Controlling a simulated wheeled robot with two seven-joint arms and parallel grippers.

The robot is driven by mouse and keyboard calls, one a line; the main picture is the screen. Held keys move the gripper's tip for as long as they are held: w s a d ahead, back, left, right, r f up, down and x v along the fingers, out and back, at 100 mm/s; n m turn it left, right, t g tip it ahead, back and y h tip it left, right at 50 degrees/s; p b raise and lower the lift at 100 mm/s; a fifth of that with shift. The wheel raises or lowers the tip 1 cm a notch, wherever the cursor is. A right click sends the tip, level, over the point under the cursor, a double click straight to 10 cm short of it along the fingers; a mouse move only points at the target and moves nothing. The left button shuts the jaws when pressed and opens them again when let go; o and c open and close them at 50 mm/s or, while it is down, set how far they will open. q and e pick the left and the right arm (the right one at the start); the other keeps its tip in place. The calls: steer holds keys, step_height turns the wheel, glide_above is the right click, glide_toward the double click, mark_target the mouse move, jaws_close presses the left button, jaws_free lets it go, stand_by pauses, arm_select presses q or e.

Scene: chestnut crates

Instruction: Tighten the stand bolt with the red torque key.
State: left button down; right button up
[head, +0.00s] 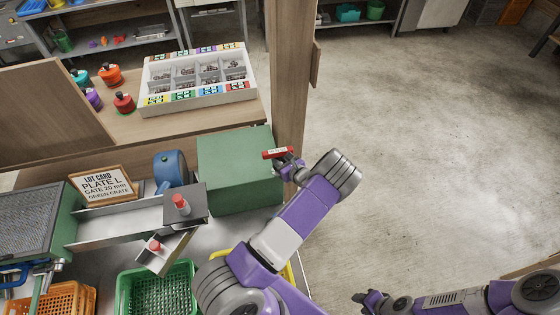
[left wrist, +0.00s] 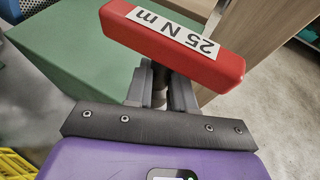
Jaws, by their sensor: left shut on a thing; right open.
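My left gripper (head: 284,163) is shut on the red torque key (head: 277,153). It holds the key in the air at the right edge of the green box. In the left wrist view the key (left wrist: 180,42) is a red bar labelled "25 N m", lying across the fingertips (left wrist: 160,88). A red-topped bolt-like part (head: 180,202) stands on a dark plate left of the gripper. A second red-topped part (head: 155,246) is on a tilted metal piece below it. I cannot tell which is the stand bolt. My right gripper (head: 371,299) is open and empty at the lower right.
The green box (head: 235,165) stands beside a wooden post (head: 292,80). A blue round part (head: 171,170) and the lot card (head: 103,185) are to its left. Green (head: 125,290) and orange (head: 48,300) crates are in front. A compartment tray (head: 155,95) is behind. Floor at right is clear.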

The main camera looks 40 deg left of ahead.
arm_select(q)
steer(key=shift+f+b, duration=1.15)
steer(key=shift+f, duration=0.15)
steer(key=shift+r, duration=0.1)
steer(key=shift+m+t, duration=0.3)
steer(key=shift+s+a+m+t+h+p, duration=0.15)
steer(key=shift+m+t+h+p, duration=0.15)
steer(key=shift+m+t+p, duration=0.25)
steer(key=shift+s+m+t+h+p, duration=0.1)
steer(key=shift+m+t+h+p, duration=0.2)
steer(key=shift+m+t+p, duration=0.25)
steer(key=shift+s+m+t+h+p, duration=0.1)
steer(key=shift+m+t+h+p, duration=0.55)
steer(key=shift+m+t, duration=0.3)
steer(key=shift+t, duration=0.25)
steer(key=shift+m, duration=0.25)
